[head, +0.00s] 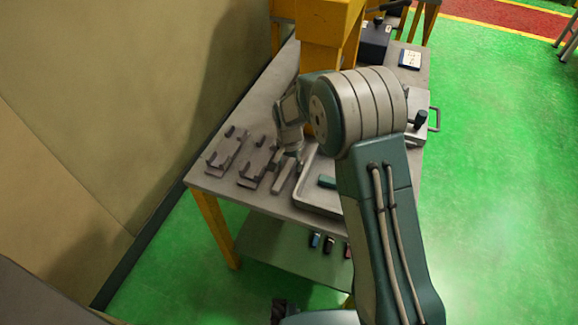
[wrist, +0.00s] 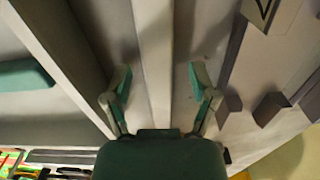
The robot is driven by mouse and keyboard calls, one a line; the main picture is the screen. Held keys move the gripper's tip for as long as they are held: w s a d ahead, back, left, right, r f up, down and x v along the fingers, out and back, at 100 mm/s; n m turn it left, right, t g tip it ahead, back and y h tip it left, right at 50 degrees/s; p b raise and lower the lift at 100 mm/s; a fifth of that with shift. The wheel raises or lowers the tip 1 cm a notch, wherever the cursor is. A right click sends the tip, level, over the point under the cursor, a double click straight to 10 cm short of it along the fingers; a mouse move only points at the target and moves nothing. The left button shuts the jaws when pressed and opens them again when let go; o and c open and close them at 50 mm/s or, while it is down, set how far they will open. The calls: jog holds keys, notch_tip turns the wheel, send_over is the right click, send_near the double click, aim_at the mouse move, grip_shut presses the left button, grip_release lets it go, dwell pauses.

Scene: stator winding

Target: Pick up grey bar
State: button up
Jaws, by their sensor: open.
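The grey bar (head: 283,176) lies on the grey table, left of the tray, and its near end shows in the head view. In the wrist view the bar (wrist: 154,55) runs up the middle of the picture. My gripper (wrist: 160,86) is open, with one finger on each side of the bar and a gap on both sides. In the head view my gripper (head: 291,153) is over the bar, partly hidden by my arm. Whether the fingertips reach down to the table is hard to tell.
A grey tray (head: 312,206) with a green block (head: 327,181) stands right of the bar. Two metal fixtures with upright prongs (head: 226,152) (head: 256,170) stand to the left. A yellow machine (head: 325,22) rises behind. A lower shelf (head: 270,240) holds small items.

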jog(key=shift+f, duration=0.1)
grip_shut()
dwell(0.3)
